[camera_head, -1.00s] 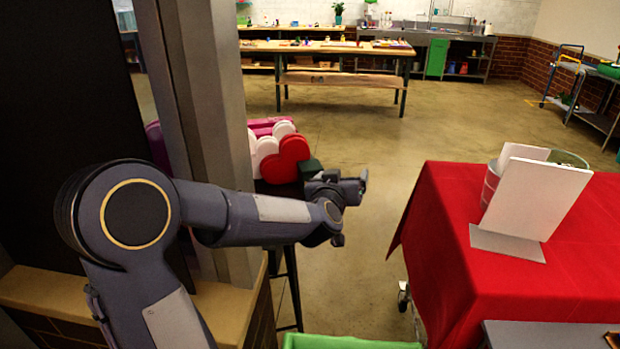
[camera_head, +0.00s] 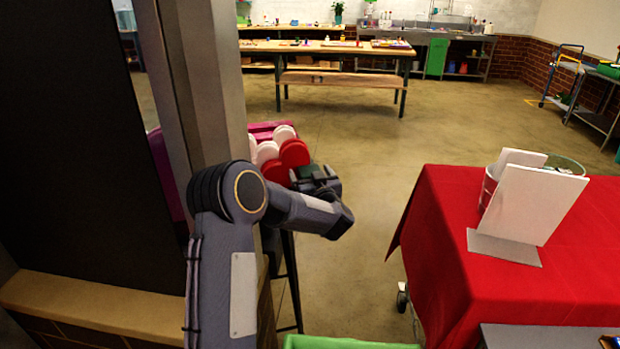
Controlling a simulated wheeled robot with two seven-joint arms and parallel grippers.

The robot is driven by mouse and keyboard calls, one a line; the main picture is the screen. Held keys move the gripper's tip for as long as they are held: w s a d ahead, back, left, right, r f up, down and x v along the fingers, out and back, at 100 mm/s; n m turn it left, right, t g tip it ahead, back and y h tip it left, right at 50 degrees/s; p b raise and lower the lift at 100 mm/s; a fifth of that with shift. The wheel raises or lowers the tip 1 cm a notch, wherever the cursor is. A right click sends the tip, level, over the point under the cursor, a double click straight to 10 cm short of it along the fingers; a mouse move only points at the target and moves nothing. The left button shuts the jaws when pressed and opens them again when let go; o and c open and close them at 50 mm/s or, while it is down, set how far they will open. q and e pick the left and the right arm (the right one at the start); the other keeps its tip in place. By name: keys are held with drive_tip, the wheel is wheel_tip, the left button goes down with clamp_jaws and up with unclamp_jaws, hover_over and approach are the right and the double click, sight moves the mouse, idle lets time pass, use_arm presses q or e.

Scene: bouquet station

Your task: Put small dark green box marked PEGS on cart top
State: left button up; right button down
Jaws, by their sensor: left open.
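A small dark green box (camera_head: 308,170) sits beside red and pink heart-shaped boxes (camera_head: 293,153) on a stand behind my left arm. Its lettering cannot be read. My left gripper (camera_head: 322,181) is right at the box, open, and covers part of it. I cannot tell whether the fingers are around the box or only in front of it. A red-draped table (camera_head: 440,240) on casters stands to the right; whether it is the cart is not clear from the view. My right gripper is out of view.
White boards (camera_head: 534,203) and a bucket (camera_head: 565,163) stand on the red cloth. A grey post (camera_head: 215,80) rises close by my left arm. A green bin (camera_head: 350,342) edges in at the bottom. Open floor lies between the stand and the red table.

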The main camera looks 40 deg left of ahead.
use_arm(q)
drive_tip(key=shift+w+a, duration=0.25)
drive_tip(key=shift+a, duration=0.05)
drive_tip(key=shift+c, duration=0.3)
drive_tip(key=c, duration=1.2)
drive_tip(key=shift+o, duration=0.2)
drive_tip(key=shift+r, duration=0.15)
